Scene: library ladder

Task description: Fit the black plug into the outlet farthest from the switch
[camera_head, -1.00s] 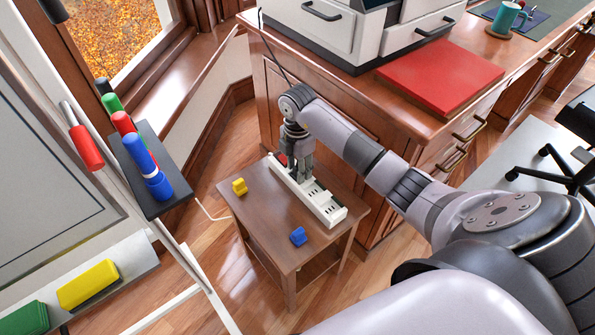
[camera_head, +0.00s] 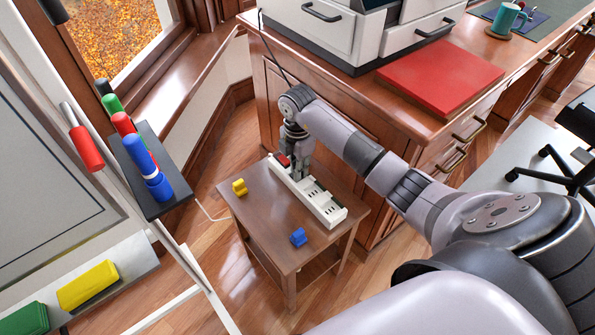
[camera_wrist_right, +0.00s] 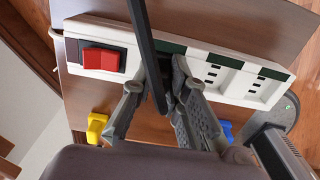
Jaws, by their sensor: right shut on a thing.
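The white power strip (camera_head: 322,203) lies on the small brown table; it also shows in the right wrist view (camera_wrist_right: 225,91). Its red switch (camera_head: 282,160) is at the far left end, also seen in the wrist view (camera_wrist_right: 101,59). Outlets run toward the other end. My right gripper (camera_head: 300,176) points down at the strip near the switch end. In the wrist view its fingers (camera_wrist_right: 160,80) are shut on a dark thing, apparently the black plug, mostly hidden. I cannot tell whether it touches the strip. My left gripper is out of view.
A yellow plug (camera_head: 239,187) and a blue plug (camera_head: 298,237) lie on the small table (camera_head: 262,215) in front of the strip. A wooden cabinet (camera_head: 330,110) stands close behind. A marker tray (camera_head: 165,200) on the whiteboard frame is at the left.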

